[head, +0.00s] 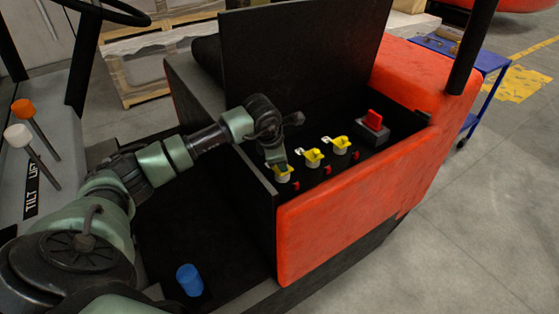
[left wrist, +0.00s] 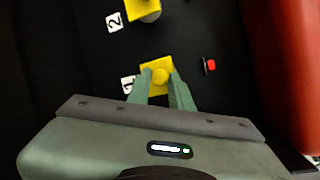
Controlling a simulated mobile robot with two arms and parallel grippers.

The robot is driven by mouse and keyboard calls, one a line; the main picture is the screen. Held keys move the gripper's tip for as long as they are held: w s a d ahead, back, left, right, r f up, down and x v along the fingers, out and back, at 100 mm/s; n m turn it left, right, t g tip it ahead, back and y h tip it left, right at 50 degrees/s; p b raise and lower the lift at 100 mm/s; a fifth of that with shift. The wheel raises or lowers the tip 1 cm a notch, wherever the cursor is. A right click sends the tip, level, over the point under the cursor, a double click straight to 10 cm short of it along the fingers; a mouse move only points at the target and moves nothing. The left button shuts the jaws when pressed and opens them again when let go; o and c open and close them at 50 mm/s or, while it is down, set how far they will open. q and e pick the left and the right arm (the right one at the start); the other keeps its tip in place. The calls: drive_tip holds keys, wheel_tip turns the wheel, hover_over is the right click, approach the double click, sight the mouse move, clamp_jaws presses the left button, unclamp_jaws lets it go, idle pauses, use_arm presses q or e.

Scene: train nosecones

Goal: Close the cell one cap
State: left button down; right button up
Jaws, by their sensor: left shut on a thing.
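The cell one cap is yellow, at the near left end of a row of yellow caps on the black battery top, in the head view (head: 284,177). In the left wrist view the cell one cap (left wrist: 154,66) lies beside a partly covered white label. My left gripper (head: 276,160) reaches down onto it from the left. In the left wrist view, the green fingertips of this gripper (left wrist: 161,84) are shut on the cap's near part. The fingers hide part of it, so I cannot tell how far it is closed. My right gripper is not in view.
Two more yellow caps (head: 313,157) (head: 340,145) stand farther along the row. Small red pieces (head: 328,169) and a red connector (head: 374,119) are near them. A black raised panel (head: 300,60) and orange bodywork (head: 350,210) border the bay. A blue cylinder (head: 189,280) stands on the floor plate.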

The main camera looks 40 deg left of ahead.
use_arm(q)
drive_tip(key=shift+s+d+f+y+b, duration=0.1)
drive_tip(key=shift+d+f+y+b, duration=0.1)
drive_tip(key=shift+f+y+b, duration=0.25)
drive_tip(key=shift+d+r+t+y, duration=0.15)
drive_tip(key=shift+t+y, duration=0.1)
drive_tip(key=shift+t, duration=0.05)
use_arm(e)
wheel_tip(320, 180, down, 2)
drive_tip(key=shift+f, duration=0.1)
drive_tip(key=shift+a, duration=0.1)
use_arm(q)
drive_tip(key=c, duration=1.3)
unclamp_jaws()
drive_tip(key=shift+b+v, duration=0.65)
drive_tip(key=shift+v, duration=3.3)
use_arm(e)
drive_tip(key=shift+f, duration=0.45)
